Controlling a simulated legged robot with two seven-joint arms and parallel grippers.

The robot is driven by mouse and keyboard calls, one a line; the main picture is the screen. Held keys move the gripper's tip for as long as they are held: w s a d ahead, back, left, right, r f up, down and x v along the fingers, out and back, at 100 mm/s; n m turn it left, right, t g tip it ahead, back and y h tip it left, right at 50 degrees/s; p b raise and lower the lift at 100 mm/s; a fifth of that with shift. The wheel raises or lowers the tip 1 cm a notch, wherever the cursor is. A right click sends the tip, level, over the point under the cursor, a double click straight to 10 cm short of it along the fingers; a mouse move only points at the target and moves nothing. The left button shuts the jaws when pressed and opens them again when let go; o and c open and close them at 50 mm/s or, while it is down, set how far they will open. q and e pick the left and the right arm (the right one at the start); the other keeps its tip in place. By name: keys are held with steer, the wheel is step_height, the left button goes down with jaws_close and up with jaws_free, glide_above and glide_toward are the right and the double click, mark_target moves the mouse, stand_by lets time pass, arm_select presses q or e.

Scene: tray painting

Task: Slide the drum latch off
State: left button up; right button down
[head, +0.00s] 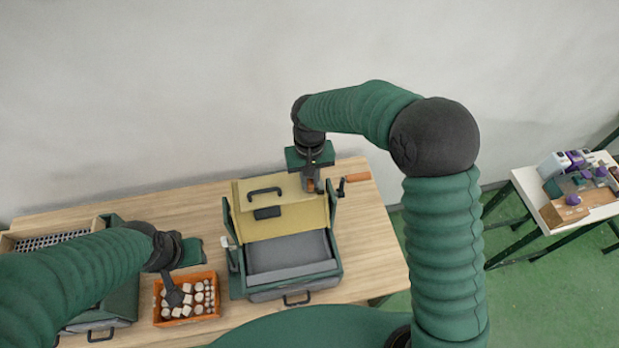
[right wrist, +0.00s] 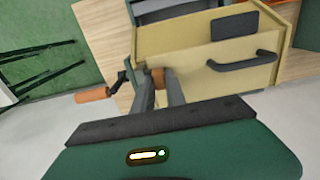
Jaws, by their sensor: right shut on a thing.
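The drum machine, a green-sided box with a pale yellow lid (head: 285,218), stands mid-table in the head view. The yellow lid (right wrist: 195,48) also shows in the right wrist view. My right gripper (head: 312,187) points down at the lid's far right corner. It is shut on a small orange-brown knob (right wrist: 158,76), which sits at the lid's corner between the fingers. I cannot tell for sure that this knob is the latch. My left gripper (head: 174,294) hangs over an orange crate at the left; its finger opening cannot be made out.
A crank with an orange handle (head: 357,177) sticks out right beside my right gripper. The orange crate (head: 187,321) holds several whitish blocks. A grey tray surface (head: 287,253) lies at the box's front. A side table (head: 545,205) with small items stands far right.

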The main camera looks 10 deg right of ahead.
steer(key=shift+w+r, duration=0.1)
stand_by(0.7)
steer(key=shift+a, duration=1.5)
steer(key=c, duration=1.5)
jaws_free()
steer(key=shift+o, duration=0.7)
steer(key=shift+a, duration=0.15)
steer(key=shift+b, duration=0.3)
steer(key=shift+r, duration=0.2)
step_height(320, 180, up, 6)
steer(key=f+b, duration=0.1)
steer(key=b, duration=0.2)
step_height(320, 180, up, 11)
steer(key=b, duration=0.1)
glide_above(298, 191)
steer(key=shift+a+r, duration=0.15)
steer(key=shift+r, duration=0.05)
